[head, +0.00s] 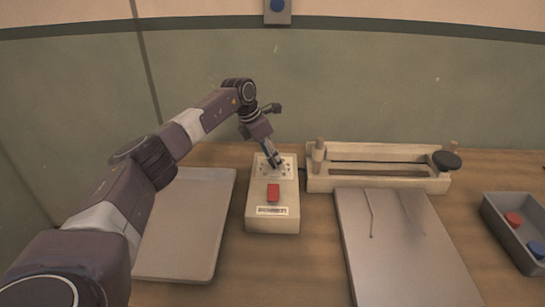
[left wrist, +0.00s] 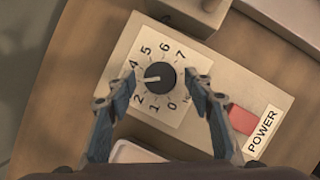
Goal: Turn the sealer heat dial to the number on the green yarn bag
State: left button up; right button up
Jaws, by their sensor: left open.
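The sealer control box (head: 257,214) is cream, with a white dial plate at its far end and a red power switch (head: 273,192) nearer me. In the left wrist view the black heat dial (left wrist: 163,75) sits in a ring of numbers from 0 to 7. Its white pointer faces left, around the 3 spot just below the 4; a finger partly covers that spot. My left gripper (head: 275,162) is over the dial plate. In the wrist view its open fingers (left wrist: 163,104) lie either side of the dial, apart from it. No green yarn bag is in view.
The bar sealer (head: 375,181) with a black knob (head: 446,160) stands right of the box. A grey tray (head: 185,235) lies left, a grey board (head: 400,245) lies right. A grey bin (head: 513,238) at far right holds red and blue pieces. A wall stands behind.

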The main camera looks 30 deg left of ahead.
pick_arm(q)
jog(key=v, duration=1.2)
